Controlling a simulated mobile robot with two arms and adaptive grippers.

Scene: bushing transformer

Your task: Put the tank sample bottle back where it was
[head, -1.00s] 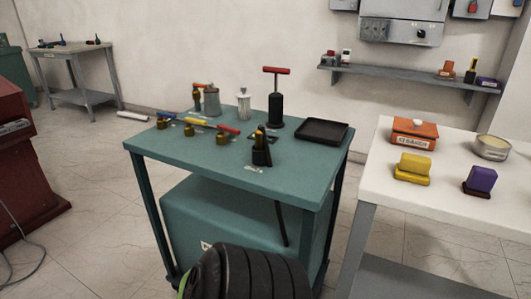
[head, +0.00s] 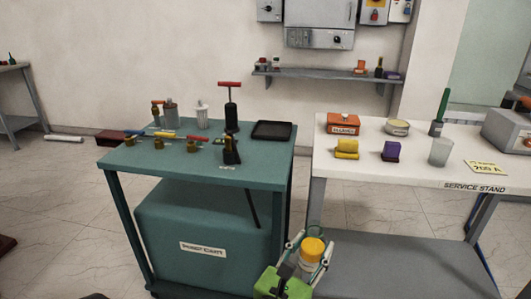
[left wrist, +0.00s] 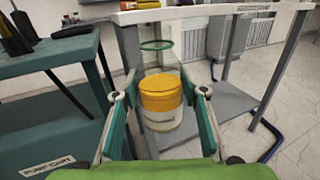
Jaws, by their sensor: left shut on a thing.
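The tank sample bottle (head: 311,250) has a yellow upper part and a pale lower part with a label. My left gripper (head: 311,258) is shut on it, one finger on each side. It holds the bottle upright in front of the gap between the teal cart and the service stand, below their tops in the head view. In the left wrist view the bottle (left wrist: 161,94) sits between the fingertips. A clear section with a green ring shows above the yellow part; I cannot tell whether it belongs to the bottle. My right gripper is not in view.
The teal pump cart (head: 205,170) holds a red-handled pump (head: 230,110), several valves and a black tray (head: 272,131). The white service stand (head: 420,170) carries an orange box (head: 343,124), yellow and purple blocks, and a clear beaker (head: 440,151). Its grey lower shelf (head: 400,265) looks bare.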

